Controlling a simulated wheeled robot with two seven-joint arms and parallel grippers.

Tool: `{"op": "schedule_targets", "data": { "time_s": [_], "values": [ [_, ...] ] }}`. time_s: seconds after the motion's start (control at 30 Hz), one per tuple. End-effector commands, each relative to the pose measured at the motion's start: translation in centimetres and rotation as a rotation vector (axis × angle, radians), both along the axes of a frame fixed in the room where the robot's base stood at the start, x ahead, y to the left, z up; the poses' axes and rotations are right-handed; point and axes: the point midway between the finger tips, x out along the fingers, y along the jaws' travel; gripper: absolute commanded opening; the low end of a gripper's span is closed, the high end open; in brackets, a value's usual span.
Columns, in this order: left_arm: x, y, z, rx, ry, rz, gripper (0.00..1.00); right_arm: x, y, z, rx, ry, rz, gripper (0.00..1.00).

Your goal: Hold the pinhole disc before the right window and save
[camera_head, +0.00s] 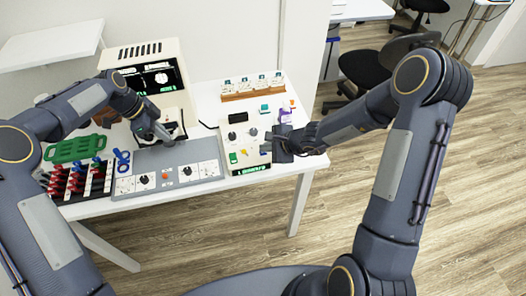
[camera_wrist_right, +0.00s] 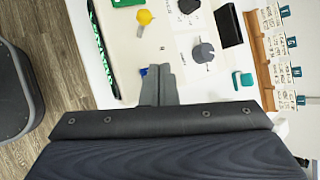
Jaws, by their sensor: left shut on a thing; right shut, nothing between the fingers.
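The white test machine (camera_head: 150,85) stands at the back left of the table with a lit dark screen. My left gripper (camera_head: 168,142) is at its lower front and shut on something. I cannot make out the pinhole disc or the window there; the gripper and arm cover that spot. My right gripper (camera_head: 270,140) is shut and empty over the right side of the cream control box (camera_head: 240,118). In the right wrist view its closed fingertips (camera_wrist_right: 158,72) are right by a small blue button (camera_wrist_right: 143,71); I cannot tell whether they touch. A yellow button (camera_wrist_right: 144,17) and green button (camera_wrist_right: 128,2) are beyond.
A rack of red, black and blue handled pieces (camera_head: 75,180) and a green tray (camera_head: 75,149) lie at left. A grey panel with dials (camera_head: 190,155) lies in front of the machine. A wooden card rack (camera_head: 252,95) stands behind the box. A chair (camera_head: 365,70) is beyond the table.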

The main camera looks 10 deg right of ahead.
Motion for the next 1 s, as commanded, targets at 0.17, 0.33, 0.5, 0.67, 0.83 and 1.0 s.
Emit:
{"op": "schedule_targets", "data": {
  "time_s": [0.17, 0.33, 0.5, 0.67, 0.83, 1.0],
  "values": [
    [0.0, 0.0, 0.0, 0.000, 0.000, 0.000, 0.00, 0.0, 0.1, -0.2, 0.001, 0.000, 0.001, 0.00],
    [0.0, 0.0, 0.0, 0.000, 0.000, 0.000, 0.00, 0.0, 0.0, -0.4, 0.000, -0.001, 0.001, 0.00],
    [0.0, 0.0, 0.0, 0.000, 0.000, 0.000, 0.00, 0.0, 0.0, -0.6, -0.001, 0.000, -0.001, 0.00],
    [0.0, 0.0, 0.0, 0.000, 0.000, 0.000, 0.00, 0.0, 0.0, -0.6, -0.001, 0.000, -0.001, 0.00],
    [0.0, 0.0, 0.0, 0.000, 0.000, 0.000, 0.00, 0.0, 0.0, -0.2, 0.000, 0.000, 0.000, 0.00],
    [0.0, 0.0, 0.0, 0.000, 0.000, 0.000, 0.00, 0.0, 0.0, 0.7, -0.001, 0.000, 0.001, 0.00]
  ]
}}
